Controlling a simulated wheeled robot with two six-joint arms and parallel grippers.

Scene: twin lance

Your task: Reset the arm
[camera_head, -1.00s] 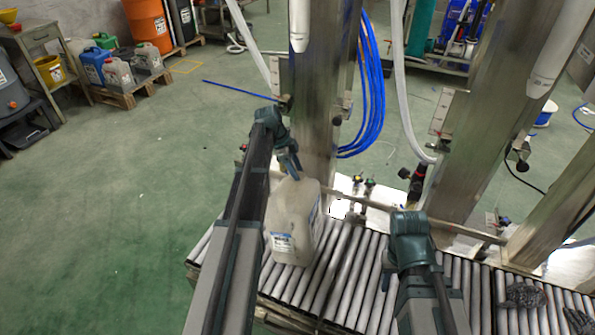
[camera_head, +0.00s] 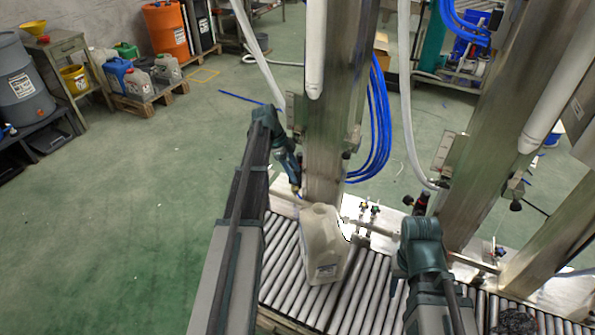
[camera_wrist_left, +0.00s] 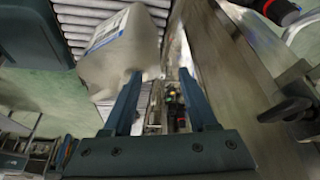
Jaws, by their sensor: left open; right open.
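A translucent whitish jug (camera_head: 322,245) with a label stands on the roller conveyor. It also shows at the upper left of the left wrist view (camera_wrist_left: 128,50). My left gripper (camera_head: 297,188) is just beyond the jug's top and slightly to its left in the head view. In the left wrist view its two blue fingers (camera_wrist_left: 160,95) are spread with nothing held between them; the jug is beside the left-hand finger, and I cannot tell whether they touch. My right arm (camera_head: 420,245) reaches over the conveyor to the right of the jug. Its fingers are hidden behind its wrist.
The roller conveyor (camera_head: 281,254) runs below both arms. A metal column (camera_head: 325,120) stands close behind the jug, with blue hoses (camera_head: 379,130) beside it. Valve fittings (camera_head: 366,208) sit behind the rollers. The green floor (camera_head: 130,210) at left is clear.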

